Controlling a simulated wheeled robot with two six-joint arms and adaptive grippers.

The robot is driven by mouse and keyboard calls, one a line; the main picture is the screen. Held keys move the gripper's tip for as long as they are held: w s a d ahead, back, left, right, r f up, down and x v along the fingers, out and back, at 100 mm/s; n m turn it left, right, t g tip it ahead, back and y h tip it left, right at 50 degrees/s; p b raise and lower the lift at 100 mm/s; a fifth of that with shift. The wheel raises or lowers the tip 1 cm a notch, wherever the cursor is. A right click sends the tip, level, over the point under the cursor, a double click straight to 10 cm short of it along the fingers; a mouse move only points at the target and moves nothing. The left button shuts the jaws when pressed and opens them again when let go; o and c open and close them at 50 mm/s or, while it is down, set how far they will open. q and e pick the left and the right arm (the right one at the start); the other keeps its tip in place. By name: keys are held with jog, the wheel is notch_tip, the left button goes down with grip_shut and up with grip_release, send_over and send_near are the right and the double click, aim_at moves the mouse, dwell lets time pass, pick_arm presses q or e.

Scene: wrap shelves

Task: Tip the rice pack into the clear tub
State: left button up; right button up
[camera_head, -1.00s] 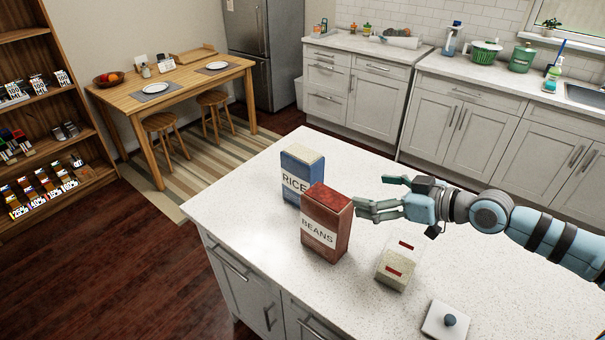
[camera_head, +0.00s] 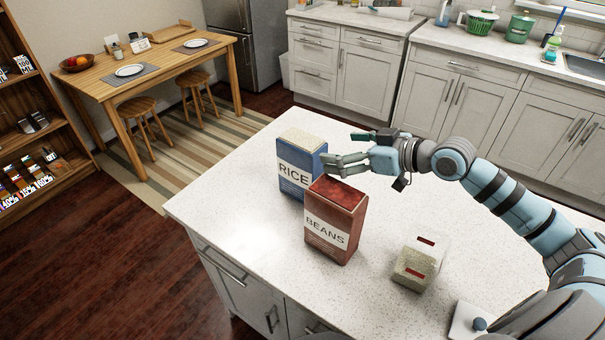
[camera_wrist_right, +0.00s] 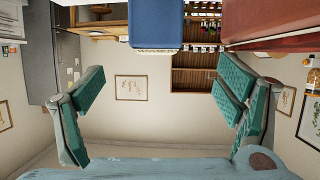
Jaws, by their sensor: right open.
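The blue rice pack (camera_head: 299,172) stands upright on the island counter, its pale top showing. In the right wrist view, part of the rice pack (camera_wrist_right: 155,24) is at the top, roughly centred between the fingers. The clear tub (camera_head: 432,248) stands at the right, with red marks and pale contents low inside. My right gripper (camera_head: 339,153) is open and empty beside the rice pack's right side, behind the beans pack. Its teal-padded fingers (camera_wrist_right: 160,95) are spread wide in the right wrist view. I cannot tell whether a finger touches the pack. My left gripper is out of view.
The red beans pack (camera_head: 336,222) stands just in front of the rice pack, close to my right fingers; it also shows in the right wrist view (camera_wrist_right: 268,20). A lid with a dark knob (camera_head: 467,320) lies near the front, partly covered by my arm. The counter's left part is clear.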

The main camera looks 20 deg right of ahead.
send_near(304, 141)
jog(key=x, duration=0.4)
jog(key=shift+a+f+p, duration=0.1)
jog(key=shift+f+p, duration=0.25)
jog(key=shift+f, duration=0.05)
jog(key=x, duration=0.3)
jog(key=p+x, duration=0.1)
jog(key=x, duration=0.1)
jog(key=shift+w+r, duration=0.15)
jog(key=shift+r, duration=0.1)
jog(key=shift+w+f, duration=0.1)
jog(key=shift+w, duration=0.05)
jog(key=c, duration=0.9)
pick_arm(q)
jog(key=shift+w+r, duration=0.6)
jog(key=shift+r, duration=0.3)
pick_arm(e)
jog(key=c, duration=1.1)
